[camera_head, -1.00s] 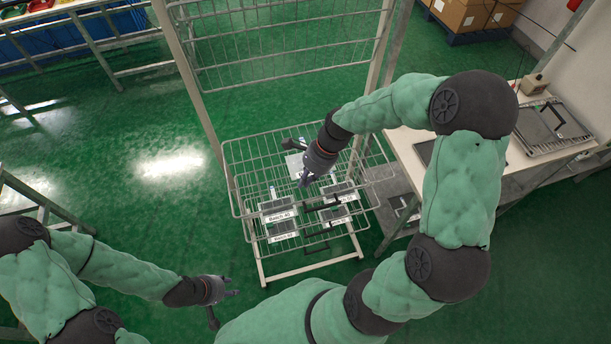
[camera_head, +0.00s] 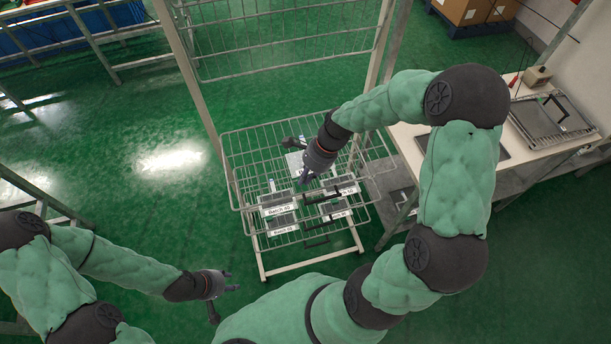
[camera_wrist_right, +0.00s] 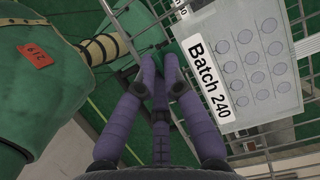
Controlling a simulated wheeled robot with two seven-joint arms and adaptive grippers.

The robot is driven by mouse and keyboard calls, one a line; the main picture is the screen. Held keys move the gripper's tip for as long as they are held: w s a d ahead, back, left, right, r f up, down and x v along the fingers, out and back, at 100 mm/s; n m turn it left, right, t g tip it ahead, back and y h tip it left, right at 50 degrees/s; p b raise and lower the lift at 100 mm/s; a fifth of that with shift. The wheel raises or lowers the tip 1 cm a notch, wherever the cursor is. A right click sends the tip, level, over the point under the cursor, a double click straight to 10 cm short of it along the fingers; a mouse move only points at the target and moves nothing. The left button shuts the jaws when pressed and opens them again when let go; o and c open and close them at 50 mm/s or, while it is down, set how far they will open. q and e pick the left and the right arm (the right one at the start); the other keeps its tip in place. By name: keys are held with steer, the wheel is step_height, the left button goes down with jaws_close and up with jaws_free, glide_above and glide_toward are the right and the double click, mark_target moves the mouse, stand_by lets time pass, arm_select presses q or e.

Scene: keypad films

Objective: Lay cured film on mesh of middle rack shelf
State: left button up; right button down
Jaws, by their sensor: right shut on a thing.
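A pale film (camera_head: 295,163) with rows of round keys and a "Batch 240" label shows large in the right wrist view (camera_wrist_right: 255,60). I cannot tell whether the film touches the mesh. Several dark pieces with white labels (camera_head: 278,207) lie on rack mesh nearer me. My left gripper (camera_head: 225,293) is open and empty, left of the rack's front.
A worktable (camera_head: 410,140) stands right of the rack, with a metal frame device (camera_head: 552,118) and a small beige box (camera_head: 538,76). Cardboard boxes (camera_head: 470,10) are at the back. Rack uprights flank my right forearm. The green floor (camera_head: 120,210) on the left is clear.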

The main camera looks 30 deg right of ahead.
steer(key=shift+f, duration=0.4)
stand_by(0.3)
steer(key=c, duration=1.3)
jaws_free()
steer(key=shift+o, duration=0.2)
steer(key=shift+r, duration=0.1)
steer(key=v, duration=1.1)
steer(key=shift+d+r, duration=0.2)
steer(key=shift+r, duration=0.15)
steer(key=shift+s, duration=0.1)
